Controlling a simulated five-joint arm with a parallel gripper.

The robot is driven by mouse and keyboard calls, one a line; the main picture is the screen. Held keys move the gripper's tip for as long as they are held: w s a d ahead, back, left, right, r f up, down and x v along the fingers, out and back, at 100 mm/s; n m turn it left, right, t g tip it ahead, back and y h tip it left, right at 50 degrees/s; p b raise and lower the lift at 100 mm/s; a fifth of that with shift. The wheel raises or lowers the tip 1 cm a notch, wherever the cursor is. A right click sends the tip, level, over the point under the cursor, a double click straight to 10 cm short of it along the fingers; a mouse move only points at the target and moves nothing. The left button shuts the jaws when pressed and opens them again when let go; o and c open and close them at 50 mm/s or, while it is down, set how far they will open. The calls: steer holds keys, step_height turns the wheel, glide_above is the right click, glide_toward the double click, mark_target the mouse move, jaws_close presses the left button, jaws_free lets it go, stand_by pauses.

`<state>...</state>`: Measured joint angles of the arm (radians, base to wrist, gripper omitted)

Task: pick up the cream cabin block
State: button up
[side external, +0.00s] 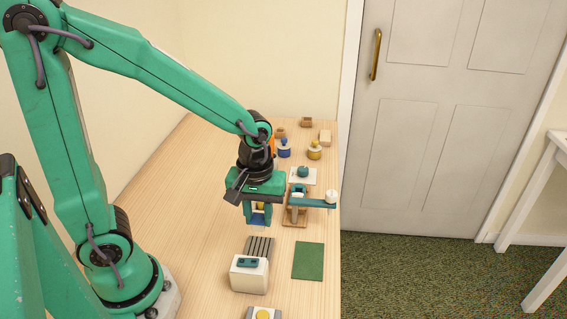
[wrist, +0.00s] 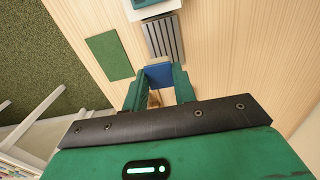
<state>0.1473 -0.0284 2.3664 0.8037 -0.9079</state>
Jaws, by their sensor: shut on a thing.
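My gripper (side external: 258,217) hangs over the middle of the wooden table, its fingers pointing down. It is shut on a small block with a blue face (wrist: 159,74) and a pale cream edge (wrist: 157,60). In the side view the block shows only as yellowish and blue patches between the fingers. The fingers hide much of it, so I cannot tell whether it is the cream cabin block. In the wrist view the fingers (wrist: 158,90) stand on either side of it.
A grey slotted rack (side external: 260,246) and a white box with a teal top (side external: 249,276) stand in front. A green mat (side external: 308,261) lies to their right. A wooden stand with a teal arm (side external: 312,202) is close right of my gripper. Several small toys, including a yellow one (side external: 314,151), stand behind.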

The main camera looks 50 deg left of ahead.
steer(key=shift+r, duration=0.3)
stand_by(0.5)
